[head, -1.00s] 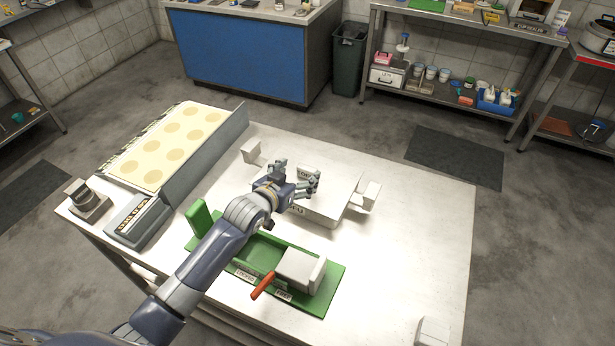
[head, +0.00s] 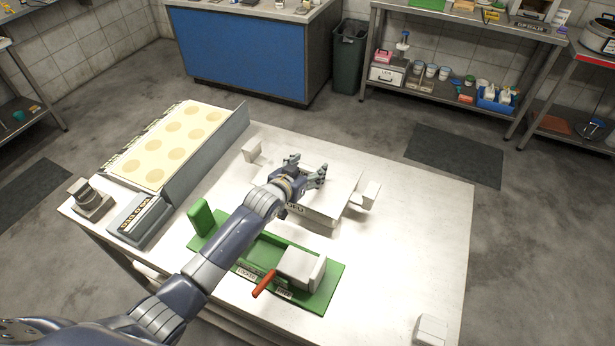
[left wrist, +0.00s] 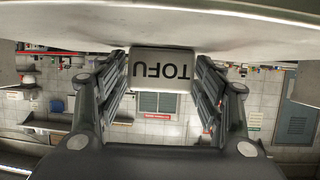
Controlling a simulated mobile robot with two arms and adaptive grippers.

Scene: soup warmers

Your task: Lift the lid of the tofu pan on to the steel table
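The pan (head: 322,214) is a pale box standing on the steel table (head: 420,235), with part of a label showing on its front. Its flat pale lid (head: 343,186) is on top. My left gripper (head: 306,167) is over the lid, its fingers spread apart. In the left wrist view, which is upside down, a pale block marked TOFU (left wrist: 162,70) stands between the two fingers of this gripper (left wrist: 162,75), with narrow gaps beside it. In the head view the gripper hides this block. My right gripper is not in view.
A green board (head: 322,301) with a grey block and red handle lies in front of the pan. A pale block stands on either side of the pan. A tray of round pale discs (head: 165,150) is at the left. The table's right side is mostly clear.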

